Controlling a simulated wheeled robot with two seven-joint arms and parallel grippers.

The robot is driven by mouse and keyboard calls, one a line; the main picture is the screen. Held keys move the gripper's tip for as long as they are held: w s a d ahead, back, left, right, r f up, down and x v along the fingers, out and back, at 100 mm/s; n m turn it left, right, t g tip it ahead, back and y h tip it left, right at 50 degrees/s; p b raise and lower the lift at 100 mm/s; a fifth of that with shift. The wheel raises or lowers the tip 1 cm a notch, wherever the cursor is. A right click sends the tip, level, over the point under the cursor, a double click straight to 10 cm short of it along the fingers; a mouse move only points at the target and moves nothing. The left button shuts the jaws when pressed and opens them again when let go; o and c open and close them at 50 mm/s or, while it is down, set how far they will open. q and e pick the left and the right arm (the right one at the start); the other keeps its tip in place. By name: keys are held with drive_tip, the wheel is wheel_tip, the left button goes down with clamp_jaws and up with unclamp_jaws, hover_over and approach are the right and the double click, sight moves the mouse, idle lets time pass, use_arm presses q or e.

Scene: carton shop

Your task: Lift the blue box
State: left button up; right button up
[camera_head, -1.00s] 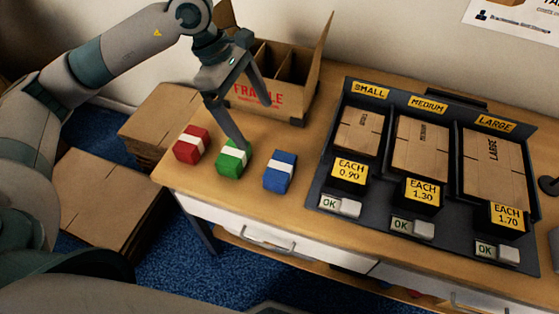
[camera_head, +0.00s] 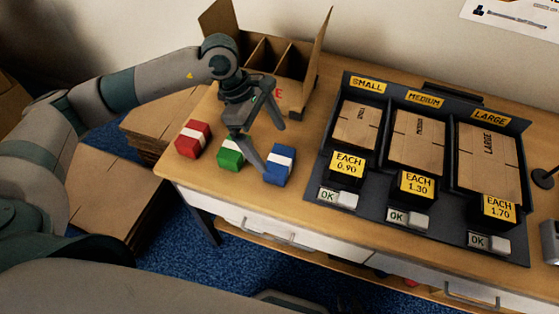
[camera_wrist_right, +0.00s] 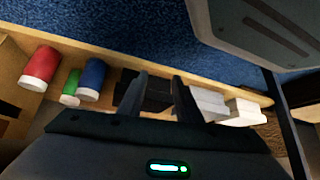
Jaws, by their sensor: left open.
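The blue box (camera_head: 279,165) with a white band stands on the wooden table, right of a green box (camera_head: 231,153) and a red box (camera_head: 193,139). My left gripper (camera_head: 274,146) is open and empty. One finger reaches down in front of the blue box's left side and hides part of it; I cannot tell whether they touch. The other finger is behind, above the table. My right gripper shows only in the right wrist view (camera_wrist_right: 158,80), its two fingers apart with nothing between them, far from the blue box.
An open carton (camera_head: 290,60) with dividers stands behind the boxes. A dark rack (camera_head: 318,190) with flat cartons, price signs and OK buttons is close on the right. Red, green and blue rounded items (camera_wrist_right: 91,80) with white ends lie left of my right gripper.

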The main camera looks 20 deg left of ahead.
sight(278, 159)
use_arm(q)
drive_tip(key=shift+x, duration=1.35)
use_arm(e)
drive_tip(key=shift+w+a+r+t, duration=0.25)
drive_tip(key=shift+a+r+t, duration=0.05)
drive_tip(key=shift+a+r, duration=0.1)
use_arm(q)
drive_tip(key=shift+s+d+f+p, duration=0.1)
drive_tip(key=shift+d+f+p, duration=0.05)
drive_tip(key=shift+f+p, duration=0.3)
drive_tip(key=p+x, duration=0.1)
drive_tip(key=x, duration=0.2)
drive_tip(key=shift+d+f+p, duration=0.2)
drive_tip(key=shift+f+p, duration=0.15)
drive_tip(key=shift+f, duration=0.25)
drive_tip(key=c, duration=1.2)
use_arm(e)
drive_tip(key=s+d+f+g, duration=0.2)
drive_tip(key=s+f, duration=0.1)
drive_tip(key=s, duration=0.3)
drive_tip(key=shift+s+d, duration=0.2)
drive_tip(key=shift+d, duration=0.2)
